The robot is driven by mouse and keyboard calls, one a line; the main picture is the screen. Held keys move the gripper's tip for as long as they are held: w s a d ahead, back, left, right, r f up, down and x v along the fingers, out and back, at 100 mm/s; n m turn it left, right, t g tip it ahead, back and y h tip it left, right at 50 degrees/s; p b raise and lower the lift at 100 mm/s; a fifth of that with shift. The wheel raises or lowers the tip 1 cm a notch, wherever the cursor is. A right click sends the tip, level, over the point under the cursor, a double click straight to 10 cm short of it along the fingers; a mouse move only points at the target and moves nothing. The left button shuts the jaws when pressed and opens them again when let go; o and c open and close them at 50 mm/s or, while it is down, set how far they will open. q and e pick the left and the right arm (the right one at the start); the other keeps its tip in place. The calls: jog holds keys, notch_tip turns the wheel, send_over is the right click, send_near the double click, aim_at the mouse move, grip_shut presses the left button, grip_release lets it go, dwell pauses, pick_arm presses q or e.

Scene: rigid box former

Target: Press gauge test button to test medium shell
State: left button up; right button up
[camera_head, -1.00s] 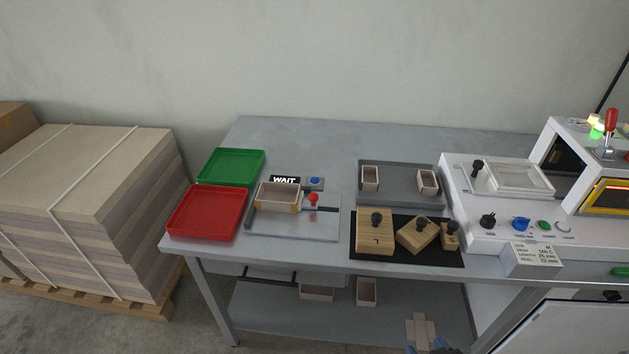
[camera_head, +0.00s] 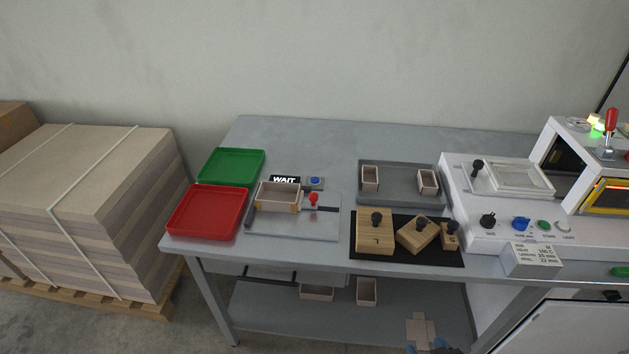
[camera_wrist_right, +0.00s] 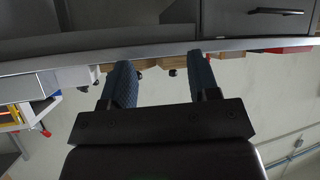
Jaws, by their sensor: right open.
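The gauge (camera_head: 300,226) is a grey plate on the table with a red-knobbed lever (camera_head: 313,199). A light brown open box shell (camera_head: 279,196) sits on it. Behind it are a display reading WAIT (camera_head: 285,180) and a blue round button (camera_head: 315,181) on a small grey box. My right gripper (camera_wrist_right: 162,78) shows two blue, ribbed fingers apart with nothing between them in the wrist view. Only its blue tips show at the bottom edge of the head view, well in front of and right of the gauge. My left gripper is not in view.
A green tray (camera_head: 231,165) and a red tray (camera_head: 206,212) stand empty left of the gauge. A grey tray (camera_head: 400,184) holds two small shells. Wooden blocks with black knobs lie on a black mat (camera_head: 437,258). A white machine (camera_head: 480,234) stands at right.

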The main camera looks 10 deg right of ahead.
grip_shut()
dwell(1.7)
